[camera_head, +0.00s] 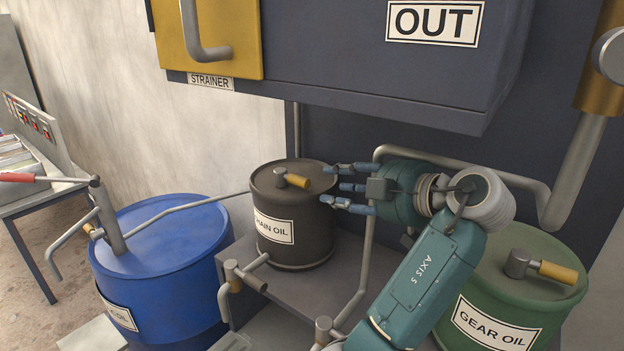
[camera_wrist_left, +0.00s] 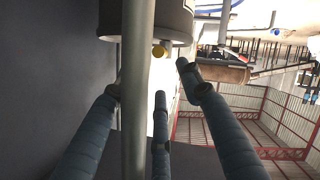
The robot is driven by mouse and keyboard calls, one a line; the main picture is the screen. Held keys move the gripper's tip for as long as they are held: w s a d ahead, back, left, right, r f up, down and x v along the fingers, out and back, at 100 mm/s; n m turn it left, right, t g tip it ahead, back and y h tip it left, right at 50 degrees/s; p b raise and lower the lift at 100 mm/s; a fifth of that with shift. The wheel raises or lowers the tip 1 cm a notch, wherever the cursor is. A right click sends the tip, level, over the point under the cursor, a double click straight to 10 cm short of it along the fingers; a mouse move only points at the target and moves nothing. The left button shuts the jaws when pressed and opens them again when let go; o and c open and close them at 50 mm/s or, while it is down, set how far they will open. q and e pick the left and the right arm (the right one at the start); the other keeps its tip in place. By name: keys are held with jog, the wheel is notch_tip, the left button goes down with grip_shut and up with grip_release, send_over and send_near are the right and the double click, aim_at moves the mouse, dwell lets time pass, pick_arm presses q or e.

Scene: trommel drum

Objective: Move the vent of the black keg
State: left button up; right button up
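The black keg (camera_head: 285,240), labelled CHAIN OIL, stands on a grey ledge in the middle of the head view. Its vent (camera_head: 296,181) is a small lever with a yellow handle on the lid, pointing right. My left gripper (camera_head: 340,187) is open and empty just right of the keg, its fingers pointing left at the lid edge, apart from the handle. In the left wrist view, which looks upside down, the spread fingers (camera_wrist_left: 160,100) point toward the keg (camera_wrist_left: 180,35) and the round yellow handle end (camera_wrist_left: 158,51). My right gripper is out of view.
A grey pipe (camera_wrist_left: 137,90) crosses close before the wrist camera. A blue drum (camera_head: 165,255) stands left and a green GEAR OIL drum (camera_head: 515,290) right. The dark OUT housing (camera_head: 350,60) hangs above. A tap (camera_head: 235,275) sits at the keg's lower front.

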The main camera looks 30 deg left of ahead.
aim_at(308, 182)
pick_arm(q)
jog(key=p+x, duration=0.3)
jog(key=x, duration=0.6)
jog(key=shift+a+r, duration=0.15)
jog(key=shift+a, duration=0.05)
jog(key=shift+w+a+f, duration=0.15)
jog(key=shift+a+f, duration=0.1)
jog(key=shift+a, duration=0.1)
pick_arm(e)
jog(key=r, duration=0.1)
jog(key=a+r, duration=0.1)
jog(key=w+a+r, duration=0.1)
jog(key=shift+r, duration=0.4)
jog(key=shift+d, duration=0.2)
